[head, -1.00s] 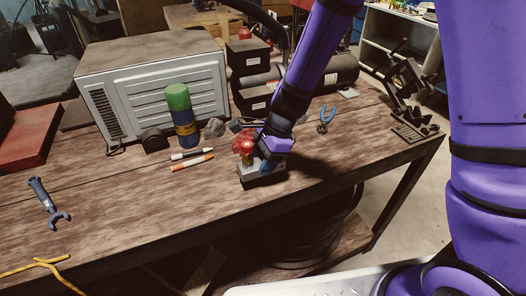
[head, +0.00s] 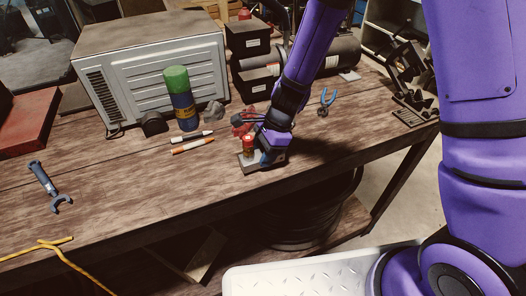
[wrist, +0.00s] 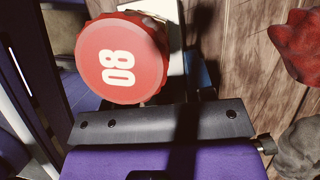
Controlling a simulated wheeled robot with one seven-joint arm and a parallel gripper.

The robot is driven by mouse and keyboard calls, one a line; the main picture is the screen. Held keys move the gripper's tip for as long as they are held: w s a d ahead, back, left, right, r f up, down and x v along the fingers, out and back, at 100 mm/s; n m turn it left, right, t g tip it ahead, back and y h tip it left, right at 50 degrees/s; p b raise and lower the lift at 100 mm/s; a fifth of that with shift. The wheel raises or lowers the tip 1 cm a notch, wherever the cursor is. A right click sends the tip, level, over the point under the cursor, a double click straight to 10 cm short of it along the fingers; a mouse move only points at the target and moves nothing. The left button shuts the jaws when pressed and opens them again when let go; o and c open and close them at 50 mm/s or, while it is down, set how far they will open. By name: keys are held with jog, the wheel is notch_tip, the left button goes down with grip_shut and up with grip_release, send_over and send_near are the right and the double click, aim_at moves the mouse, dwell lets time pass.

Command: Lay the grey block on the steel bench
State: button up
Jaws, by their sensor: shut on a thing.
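A red cap marked "08" (wrist: 122,57) fills much of the wrist view; the red-capped thing (head: 248,144) also shows just left of my gripper in the head view. The bench (head: 130,205) has a brown, wood-grained top; no bare steel top is plain.
Red (wrist: 298,45) and grey lumps (wrist: 300,150) are close by. Blue pliers (head: 326,101) lie right, a wrench (head: 47,185) far left. The bench's left front is mostly clear.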

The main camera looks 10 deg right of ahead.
jog(key=shift+f, duration=0.55)
dwell(0.6)
jog(key=o, duration=1.2)
jog(key=v, duration=1.1)
jog(key=shift+r, duration=0.2)
jog(key=s+d+r+n+t, duration=0.1)
jog(key=s+d+r+n, duration=0.15)
jog(key=r, duration=0.25)
jog(key=s+d+r+n+t+h, duration=0.1)
jog(key=s+d+r+n, duration=0.15)
jog(key=d+r, duration=0.2)
jog(key=s+d+r+n+t, duration=0.1)
jog(key=s+d+r+n, duration=0.15)
jog(key=r, duration=0.35)
jog(key=s+d+r+n+t+h, duration=0.1)
jog(key=s+d+r+n, duration=0.1)
jog(key=s+d, duration=0.1)
jog(key=s+d+r+n+t+h, duration=0.1)
jog(key=s+d+r+n, duration=0.2)
jog(key=s+d, duration=0.1)
jog(key=s+d+r+n+t+h, duration=0.1)
jog(key=s+d+r+n, duration=0.1)
jog(key=s, duration=0.3)
jog(key=shift+s+d+r, duration=0.15)
jog(key=shift+d+r, duration=0.4)
jog(key=shift+d, duration=0.1)
